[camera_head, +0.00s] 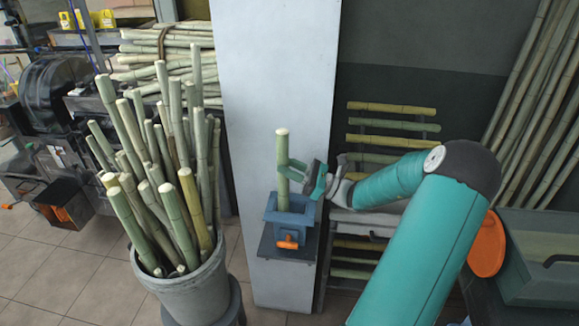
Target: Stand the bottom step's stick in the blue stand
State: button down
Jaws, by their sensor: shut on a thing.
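A pale green stick (282,150) stands upright above the blue stand (291,217). Its lower end goes behind the stand's rim, and I cannot tell how deep it sits. My gripper (287,168) comes in from the right and is shut on the stick at about its middle. The stand rests on a small dark shelf (272,245) in front of a pale column, with an orange handle (288,242) at its front. A stepped rack (328,245) behind my arm bears several yellow and green sticks; my arm hides part of it.
A grey bucket (190,300) full of tall cane stands close to the left of the stand. The pale column (275,60) rises right behind the stand. A green bin (545,262) and an orange disc (488,245) are at the right. Long canes lean at the far right.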

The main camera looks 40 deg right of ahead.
jog(key=shift+c, duration=2.1)
grip_release()
jog(key=v, duration=0.7)
